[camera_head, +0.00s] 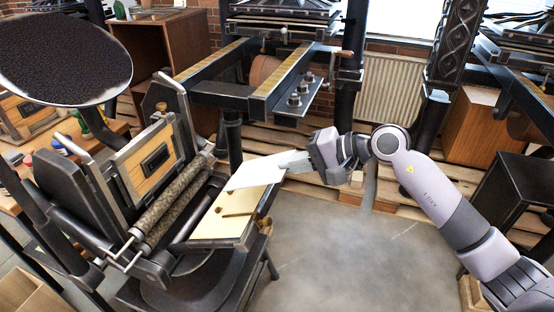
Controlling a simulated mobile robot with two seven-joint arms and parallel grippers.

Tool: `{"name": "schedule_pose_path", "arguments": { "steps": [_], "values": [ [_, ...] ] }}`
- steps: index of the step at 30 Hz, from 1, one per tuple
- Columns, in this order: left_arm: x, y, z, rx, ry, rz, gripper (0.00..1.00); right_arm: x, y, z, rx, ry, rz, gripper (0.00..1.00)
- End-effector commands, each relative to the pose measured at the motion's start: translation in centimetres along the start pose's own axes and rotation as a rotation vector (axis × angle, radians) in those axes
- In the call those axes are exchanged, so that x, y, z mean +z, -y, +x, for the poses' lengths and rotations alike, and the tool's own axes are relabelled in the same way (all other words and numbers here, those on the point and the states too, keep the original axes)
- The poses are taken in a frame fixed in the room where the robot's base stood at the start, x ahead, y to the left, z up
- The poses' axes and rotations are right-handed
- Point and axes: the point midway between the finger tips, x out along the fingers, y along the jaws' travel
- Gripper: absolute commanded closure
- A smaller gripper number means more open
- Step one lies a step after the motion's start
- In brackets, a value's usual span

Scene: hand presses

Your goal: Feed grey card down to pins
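The pale grey card (255,173) is at the end of my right gripper (292,161), over the upper edge of the press's cream-coloured board (212,226). My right arm comes in from the right, and its fingers appear closed on the card's right edge. The card looks flat and slightly tilted; I cannot tell whether it touches the board. Small dark marks (236,212) on the board below the card may be the pins, too small to be sure. My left gripper is not in view.
The hand press has two rollers (170,203) left of the board, a wooden-backed frame (150,165) and a round black ink disc (62,58). A larger press (265,85) stands behind. The concrete floor (340,250) is clear at lower right.

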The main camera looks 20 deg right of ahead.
Motion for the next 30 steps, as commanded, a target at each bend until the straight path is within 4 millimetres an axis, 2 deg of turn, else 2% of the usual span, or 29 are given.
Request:
{"name": "schedule_pose_path", "arguments": {
  "steps": [8, 30],
  "values": [
    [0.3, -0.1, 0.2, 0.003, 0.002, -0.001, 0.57, 0.0, -0.7, 0.4, -0.001, 0.000, 0.001, 1.00],
    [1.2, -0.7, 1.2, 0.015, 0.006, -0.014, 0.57, 0.1, -6.2, 4.0, -0.001, 0.001, 0.002, 1.00]
  ]
}}
